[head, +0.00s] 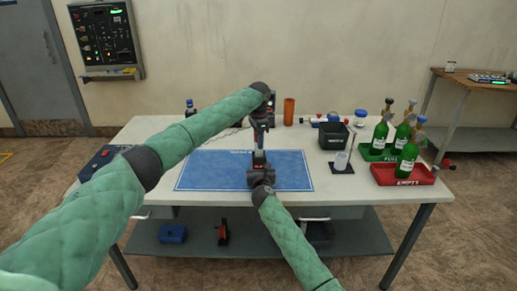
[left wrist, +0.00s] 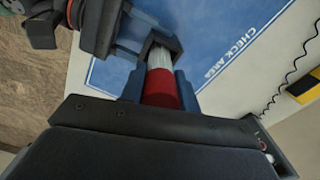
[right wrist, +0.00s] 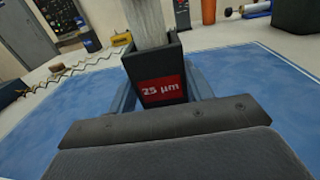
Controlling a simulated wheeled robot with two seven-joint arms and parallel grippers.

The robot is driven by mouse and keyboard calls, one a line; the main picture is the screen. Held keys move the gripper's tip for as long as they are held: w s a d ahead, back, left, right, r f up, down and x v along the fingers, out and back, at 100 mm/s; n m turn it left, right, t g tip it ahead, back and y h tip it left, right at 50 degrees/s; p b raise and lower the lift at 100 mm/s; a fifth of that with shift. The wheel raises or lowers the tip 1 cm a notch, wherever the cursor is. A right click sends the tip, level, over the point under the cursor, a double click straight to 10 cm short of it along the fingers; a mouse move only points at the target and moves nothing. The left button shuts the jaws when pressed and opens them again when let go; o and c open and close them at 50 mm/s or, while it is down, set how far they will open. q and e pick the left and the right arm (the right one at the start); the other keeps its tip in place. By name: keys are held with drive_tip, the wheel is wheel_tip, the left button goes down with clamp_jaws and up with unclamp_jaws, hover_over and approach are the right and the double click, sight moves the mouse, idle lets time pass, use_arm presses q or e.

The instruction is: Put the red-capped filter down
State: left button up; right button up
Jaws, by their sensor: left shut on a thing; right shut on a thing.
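The red-capped filter has a red cap (left wrist: 161,88) and a pale ribbed body, which also shows in the right wrist view (right wrist: 145,20). My left gripper (head: 261,130) is shut on it at the cap, from above. The filter's lower end is inside the open top of a dark square holder (right wrist: 158,82) with a red "25 µm" label. My right gripper (head: 260,172) is shut on this holder from the front, a finger on each side. Both are over the blue check-area mat (head: 215,172). The filter's bottom is hidden in the holder.
A black bin (head: 333,136) and a clear cup (head: 341,160) stand right of the mat. A blue-black box (head: 101,160) sits at the left. The mat's left part is clear.

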use_arm(q)
drive_tip(key=shift+f, duration=1.9)
drive_tip(key=o, duration=1)
drive_tip(key=shift+r, duration=0.15)
wheel_tip(320, 180, up, 12)
drive_tip(key=shift+f, duration=0.1)
use_arm(e)
drive_tip(key=o, duration=1.1)
drive_tip(key=shift+s, duration=0.1)
